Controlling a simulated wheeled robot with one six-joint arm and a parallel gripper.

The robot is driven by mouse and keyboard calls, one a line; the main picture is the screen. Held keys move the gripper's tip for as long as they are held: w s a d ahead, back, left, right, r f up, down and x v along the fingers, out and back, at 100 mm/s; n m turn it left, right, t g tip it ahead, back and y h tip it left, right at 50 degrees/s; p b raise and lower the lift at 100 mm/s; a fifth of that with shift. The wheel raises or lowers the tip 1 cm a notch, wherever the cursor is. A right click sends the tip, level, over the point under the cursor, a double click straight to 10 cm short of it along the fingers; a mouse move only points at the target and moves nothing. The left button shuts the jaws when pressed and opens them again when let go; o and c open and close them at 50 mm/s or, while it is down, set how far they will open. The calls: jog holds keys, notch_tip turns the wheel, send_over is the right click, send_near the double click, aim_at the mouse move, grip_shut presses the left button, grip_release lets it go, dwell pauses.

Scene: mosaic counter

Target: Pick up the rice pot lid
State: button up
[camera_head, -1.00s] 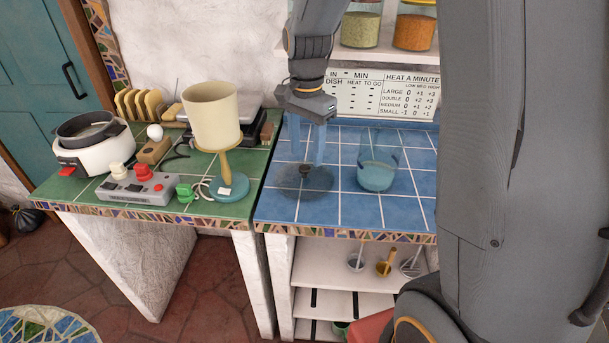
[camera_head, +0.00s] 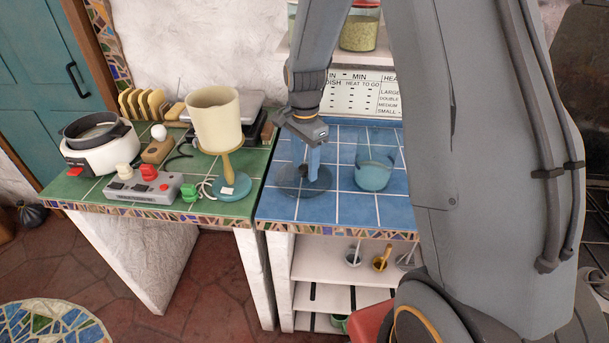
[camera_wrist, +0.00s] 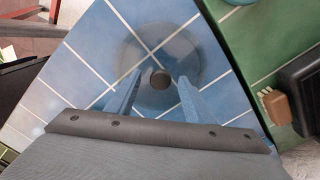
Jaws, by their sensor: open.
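The rice pot lid is a round, see-through glass disc (camera_head: 290,185) with a dark knob, lying flat on the blue tiled counter. In the wrist view the lid (camera_wrist: 185,58) shows with its round knob (camera_wrist: 160,79) between my fingertips. My gripper (camera_head: 310,165) points down over the lid, and its blue fingers (camera_wrist: 157,88) stand apart on either side of the knob. I cannot tell whether either finger touches the knob. The rice pot (camera_head: 97,145), white with a dark inner pot, stands open on the green tiled counter at the left.
A clear blue cup (camera_head: 373,175) stands on the blue counter (camera_head: 340,210) just right of the lid. On the green counter are a cream container on a stand (camera_head: 215,120), a grey control box (camera_head: 143,188), a toast rack (camera_head: 140,104) and an egg (camera_head: 158,132).

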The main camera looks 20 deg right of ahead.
jog(key=shift+f, duration=0.15)
grip_shut()
